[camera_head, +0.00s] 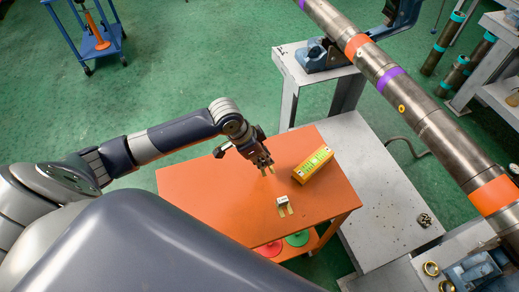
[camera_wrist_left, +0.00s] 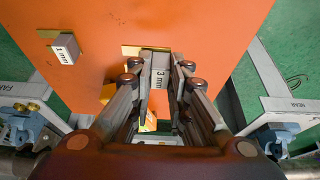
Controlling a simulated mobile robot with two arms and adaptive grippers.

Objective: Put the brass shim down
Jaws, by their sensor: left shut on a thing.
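My left gripper (camera_head: 262,163) points down over the orange table top (camera_head: 205,190). In the left wrist view its fingers (camera_wrist_left: 161,75) are closed on the grey block of a brass shim marked "3 mm" (camera_wrist_left: 160,68). Brass of this shim shows beside the block and, in the head view, below the fingertips (camera_head: 268,170). I cannot tell whether it touches the table. A second shim, marked "1 mm" (camera_wrist_left: 66,48), lies on the table; it also shows in the head view (camera_head: 283,201), nearer the front edge. My right gripper is out of sight.
A yellow-green box (camera_head: 313,165) lies on the table just right of the gripper. The table's left part is clear. A grey bench (camera_head: 375,190) with a blue vise (camera_head: 320,55) stands to the right, and a long banded pipe (camera_head: 420,105) crosses above.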

